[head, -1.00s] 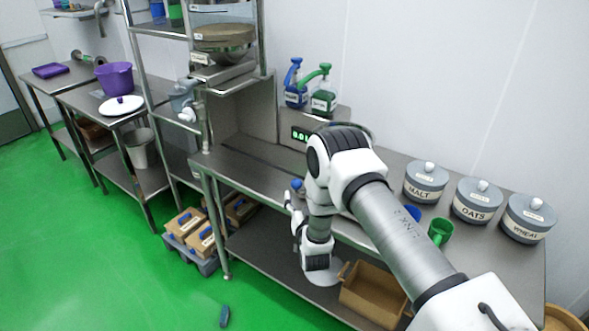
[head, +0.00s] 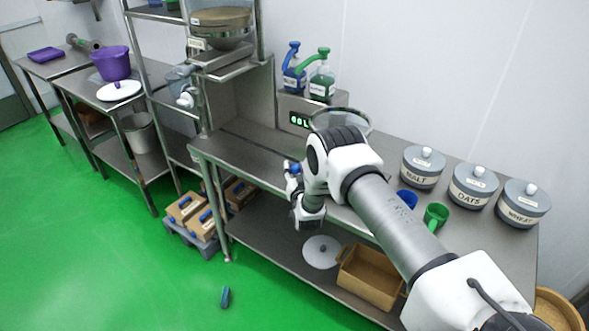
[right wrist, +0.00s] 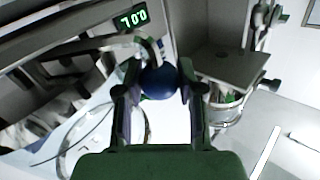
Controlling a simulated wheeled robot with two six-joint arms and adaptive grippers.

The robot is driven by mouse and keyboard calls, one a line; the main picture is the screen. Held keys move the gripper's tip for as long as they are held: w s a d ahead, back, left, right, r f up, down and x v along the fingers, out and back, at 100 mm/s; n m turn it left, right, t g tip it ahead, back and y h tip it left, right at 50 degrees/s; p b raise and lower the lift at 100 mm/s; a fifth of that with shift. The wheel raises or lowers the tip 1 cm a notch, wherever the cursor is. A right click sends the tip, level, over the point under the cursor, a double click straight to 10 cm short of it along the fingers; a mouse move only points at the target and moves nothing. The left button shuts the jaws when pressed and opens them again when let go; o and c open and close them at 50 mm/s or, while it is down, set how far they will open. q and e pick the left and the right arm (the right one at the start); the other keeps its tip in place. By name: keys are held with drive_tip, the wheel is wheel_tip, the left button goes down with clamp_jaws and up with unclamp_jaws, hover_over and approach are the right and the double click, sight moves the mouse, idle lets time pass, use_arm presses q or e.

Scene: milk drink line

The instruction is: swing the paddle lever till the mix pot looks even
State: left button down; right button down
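The paddle lever shows as a dark blue ball knob (right wrist: 160,82) in the right wrist view; in the head view it is a small blue dot (head: 295,169) near the bench's front edge. My right gripper (right wrist: 160,78) has one finger on each side of the knob, and both appear to touch it. In the head view the right gripper (head: 290,181) is small and partly covers the lever. A clear round rim (head: 356,122), likely the mix pot, stands behind my right arm. The arm hides most of it, so its contents cannot be judged. My left gripper is out of view.
A display box (head: 299,119) with lit green digits carries blue and green pump bottles (head: 322,82).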

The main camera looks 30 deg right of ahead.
sight(299, 171)
drive_tip(key=shift+s+y, duration=0.15)
drive_tip(key=shift+y, duration=0.15)
drive_tip(key=shift+s+r+n+t+y+p, duration=0.1)
drive_tip(key=shift+s+n+t+y+p, duration=0.3)
drive_tip(key=shift+s+n+y, duration=0.4)
drive_tip(key=s+n+y, duration=0.1)
drive_tip(key=s+y, duration=0.1)
drive_tip(key=s+n+y+p, duration=0.1)
drive_tip(key=s+n+y, duration=0.1)
drive_tip(key=s+y, duration=0.1)
drive_tip(key=shift+s+d+t, duration=0.15)
drive_tip(key=shift+s+t, duration=0.05)
drive_tip(key=shift+t, duration=0.2)
drive_tip(key=s+d, duration=0.1)
drive_tip(key=s, duration=0.1)
drive_tip(key=s+d, duration=0.2)
drive_tip(key=s, duration=0.1)
drive_tip(key=s+d, duration=0.1)
drive_tip(key=s, duration=0.1)
drive_tip(key=shift+s+d, duration=0.15)
drive_tip(key=shift+d, duration=0.15)
drive_tip(key=shift+s+d, duration=0.7)
drive_tip(key=shift+d, duration=0.3)
drive_tip(key=c, duration=0.8)
unclamp_jaws()
drive_tip(key=shift+o, duration=0.4)
